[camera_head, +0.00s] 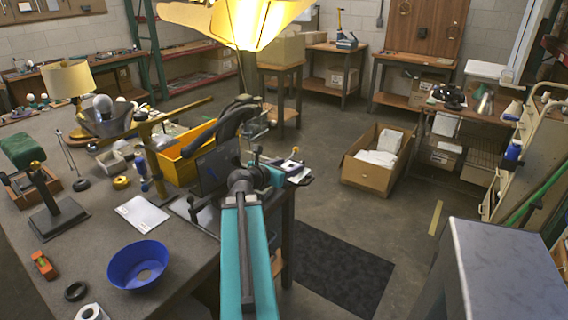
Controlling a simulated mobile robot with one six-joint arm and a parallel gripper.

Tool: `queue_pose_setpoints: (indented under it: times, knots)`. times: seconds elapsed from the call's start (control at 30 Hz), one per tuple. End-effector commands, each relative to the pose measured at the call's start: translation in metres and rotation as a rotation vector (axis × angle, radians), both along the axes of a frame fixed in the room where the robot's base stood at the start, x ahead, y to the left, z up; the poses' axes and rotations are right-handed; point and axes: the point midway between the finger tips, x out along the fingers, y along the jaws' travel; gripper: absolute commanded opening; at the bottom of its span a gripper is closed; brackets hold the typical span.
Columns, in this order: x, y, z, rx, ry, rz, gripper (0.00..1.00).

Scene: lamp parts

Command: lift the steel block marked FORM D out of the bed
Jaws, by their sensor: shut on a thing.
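My teal arm reaches from the bottom edge over the right end of the workbench. My gripper (258,153) is at its far end, dark and small, partly hidden by my own wrist. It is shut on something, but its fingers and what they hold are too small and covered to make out. A dark flat-faced piece (216,168) with a faint blue mark stands just left of my wrist. I cannot read the mark or tell whether this is the steel block. No FORM D lettering is legible, and I cannot make out the bed.
A yellow bin (181,165) is left of my gripper. A blue bowl (138,265), a white sheet (141,214) and a dark stand (57,215) are on the workbench (105,220). A lit yellow lampshade (240,18) hangs above. A cardboard box (367,176) is on the floor.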

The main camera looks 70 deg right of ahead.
Motion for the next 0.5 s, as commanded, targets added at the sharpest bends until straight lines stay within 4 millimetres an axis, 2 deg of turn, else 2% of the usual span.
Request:
queue_pose_setpoints:
  times: [0.03, 0.5]
  knots:
    - [-0.0058, 0.0063, 0.0012, -0.002, 0.001, 0.0, 0.16]
    - [-0.0138, 0.0123, -0.001, -0.004, -0.001, -0.004, 0.16]
